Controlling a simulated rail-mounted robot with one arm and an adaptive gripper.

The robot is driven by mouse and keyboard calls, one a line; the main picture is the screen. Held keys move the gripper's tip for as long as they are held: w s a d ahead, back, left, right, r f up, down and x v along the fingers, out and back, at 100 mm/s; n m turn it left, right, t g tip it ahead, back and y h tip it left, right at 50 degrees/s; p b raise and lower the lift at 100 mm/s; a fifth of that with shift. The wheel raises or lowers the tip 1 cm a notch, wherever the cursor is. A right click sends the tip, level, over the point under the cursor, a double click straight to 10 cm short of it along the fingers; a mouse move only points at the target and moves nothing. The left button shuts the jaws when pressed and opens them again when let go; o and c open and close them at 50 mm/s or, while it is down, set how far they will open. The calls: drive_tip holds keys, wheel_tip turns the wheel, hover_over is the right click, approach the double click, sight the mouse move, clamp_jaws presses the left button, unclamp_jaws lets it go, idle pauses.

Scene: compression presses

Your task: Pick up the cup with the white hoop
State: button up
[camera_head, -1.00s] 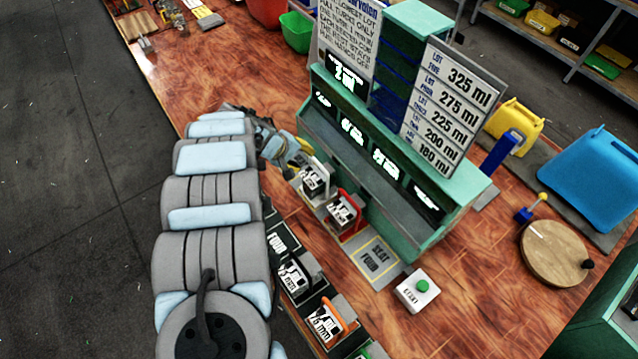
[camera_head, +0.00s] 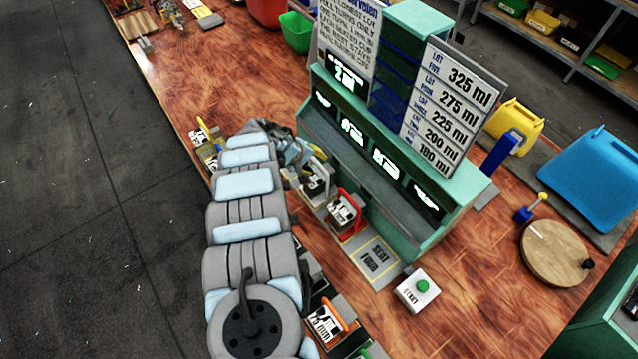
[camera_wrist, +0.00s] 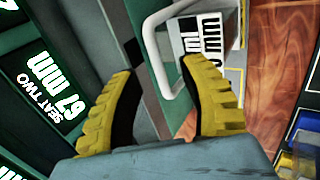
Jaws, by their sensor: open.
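The cup with the white hoop (camera_head: 313,187) stands in a seat at the front of the green press, left of the red-hooped cup (camera_head: 342,214). In the wrist view its white hoop (camera_wrist: 156,62) and its black-and-white label (camera_wrist: 207,40) show ahead of my gripper. My gripper (camera_wrist: 160,68) is open, with its yellow ribbed fingers spread. The hoop's upright bar appears between the fingertips in the picture; I cannot tell whether the fingers are around it in depth. In the head view my arm partly hides the gripper (camera_head: 300,153) beside the cup.
The green press (camera_head: 455,215) with lit seat displays stands close behind the cup. A yellow-hooped cup (camera_head: 208,148) is left of my arm, and an orange-hooped cup (camera_head: 328,320) is at the front. A start button box (camera_head: 418,290) sits on the right.

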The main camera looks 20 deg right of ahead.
sight(318, 164)
drive_tip(key=shift+b+x, duration=0.3)
drive_tip(key=shift+x, duration=1.35)
drive_tip(key=shift+w, duration=0.1)
drive_tip(key=shift+c, duration=0.2)
clamp_jaws()
